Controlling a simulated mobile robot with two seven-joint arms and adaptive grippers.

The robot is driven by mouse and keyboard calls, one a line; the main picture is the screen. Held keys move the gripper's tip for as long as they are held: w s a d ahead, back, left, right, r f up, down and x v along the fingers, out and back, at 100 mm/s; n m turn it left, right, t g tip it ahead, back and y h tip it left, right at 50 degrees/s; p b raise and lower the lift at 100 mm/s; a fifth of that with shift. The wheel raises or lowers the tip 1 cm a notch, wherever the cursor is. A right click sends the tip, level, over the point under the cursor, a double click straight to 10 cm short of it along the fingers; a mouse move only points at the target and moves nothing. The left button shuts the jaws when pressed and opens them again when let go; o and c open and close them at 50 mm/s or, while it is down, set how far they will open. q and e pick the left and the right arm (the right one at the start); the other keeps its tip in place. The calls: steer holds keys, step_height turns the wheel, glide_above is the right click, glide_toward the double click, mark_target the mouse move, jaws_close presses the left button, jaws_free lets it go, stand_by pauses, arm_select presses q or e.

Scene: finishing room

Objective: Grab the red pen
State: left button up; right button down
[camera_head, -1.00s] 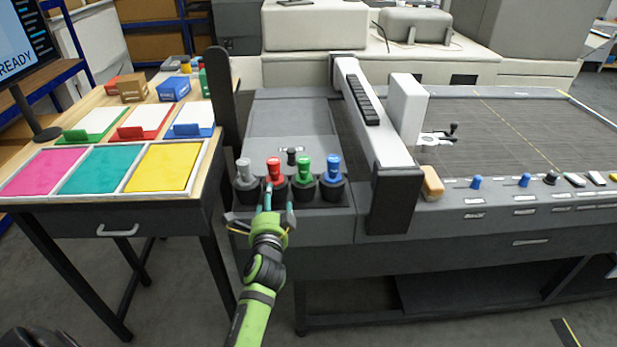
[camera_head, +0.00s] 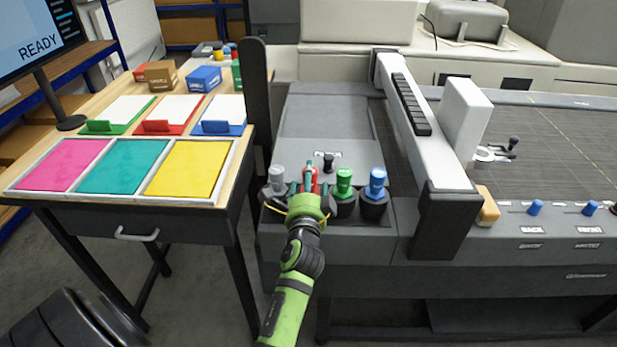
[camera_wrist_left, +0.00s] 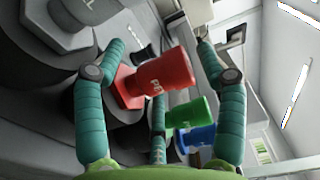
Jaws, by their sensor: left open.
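The red pen (camera_head: 310,177) stands in a row of coloured pens on the grey machine's front left, between a grey pen (camera_head: 277,177) and a green pen (camera_head: 343,180). My left gripper (camera_head: 309,187) is just in front of it, its teal fingers spread around it. In the left wrist view the red pen (camera_wrist_left: 168,76) lies between the open fingers, with space on both sides; I see no clear contact. The pen's lower part is partly hidden by the gripper in the head view. My right gripper is not in view.
A blue pen (camera_head: 376,183) stands at the row's right end. A small black knob (camera_head: 328,161) is behind the red pen. The machine's gantry (camera_head: 447,200) rises to the right. A table (camera_head: 120,212) with coloured trays is at the left, beside a dark upright post (camera_head: 256,95).

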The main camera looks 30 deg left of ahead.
arm_select(q)
steer(key=shift+w+a+f, duration=0.1)
steer(key=shift+w+f, duration=0.05)
steer(key=shift+w, duration=0.05)
steer(key=shift+s, duration=0.2)
steer(key=shift+s+d+r, duration=0.45)
steer(key=shift+d+r, duration=0.05)
steer(key=shift+d, duration=0.05)
steer(key=c, duration=1.4)
steer(key=shift+a, duration=0.1)
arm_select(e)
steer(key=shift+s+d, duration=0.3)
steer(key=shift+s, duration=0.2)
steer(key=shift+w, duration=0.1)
